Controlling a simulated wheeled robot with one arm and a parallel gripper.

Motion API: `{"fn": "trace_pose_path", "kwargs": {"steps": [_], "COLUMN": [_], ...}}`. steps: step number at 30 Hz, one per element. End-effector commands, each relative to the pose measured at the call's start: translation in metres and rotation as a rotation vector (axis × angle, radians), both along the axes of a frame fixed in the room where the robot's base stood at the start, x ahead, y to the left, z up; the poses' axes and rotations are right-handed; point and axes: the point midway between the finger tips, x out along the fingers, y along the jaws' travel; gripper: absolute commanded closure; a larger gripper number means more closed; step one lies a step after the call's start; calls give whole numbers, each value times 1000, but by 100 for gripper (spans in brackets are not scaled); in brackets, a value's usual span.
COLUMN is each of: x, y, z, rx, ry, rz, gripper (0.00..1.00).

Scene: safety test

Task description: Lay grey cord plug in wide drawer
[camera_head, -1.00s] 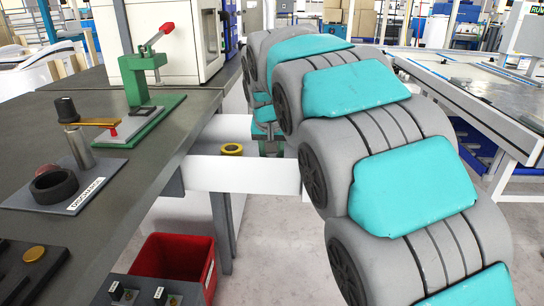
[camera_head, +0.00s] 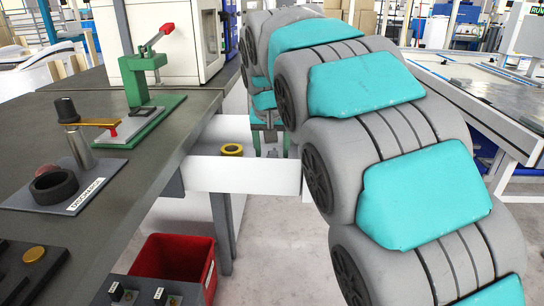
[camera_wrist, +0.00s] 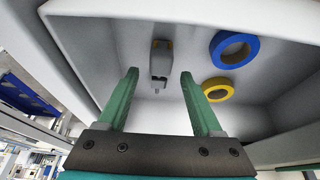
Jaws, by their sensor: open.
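The wide white drawer (camera_head: 240,174) is pulled out from the workbench. In the wrist view its pale interior (camera_wrist: 110,45) fills most of the picture. The grey cord plug (camera_wrist: 160,60) lies on the drawer floor, a small block with a thin tip. My gripper (camera_wrist: 158,75) is open, with its green fingers apart. The plug shows between and beyond the fingertips, apart from both. In the head view my gripper (camera_head: 270,142) is over the right part of the drawer, partly hidden by my arm.
A blue ring (camera_wrist: 234,49) and a yellow ring (camera_wrist: 218,90) lie in the drawer beside the plug. A red bin (camera_head: 172,262) stands below. The bench (camera_head: 150,150) carries a green lever press (camera_head: 146,122) and a black ring on a labelled plate.

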Motion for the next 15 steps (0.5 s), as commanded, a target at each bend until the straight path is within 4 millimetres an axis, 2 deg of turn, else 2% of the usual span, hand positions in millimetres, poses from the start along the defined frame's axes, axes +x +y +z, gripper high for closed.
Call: {"fn": "trace_pose_path", "kwargs": {"steps": [3,9,15], "x": [-9,-23,-31], "y": [1,2,2], "z": [27,61,77], "rx": [3,3,1], "ry": [-7,-8,-3], "rz": [1,2,2], "gripper": [33,33,33]}}
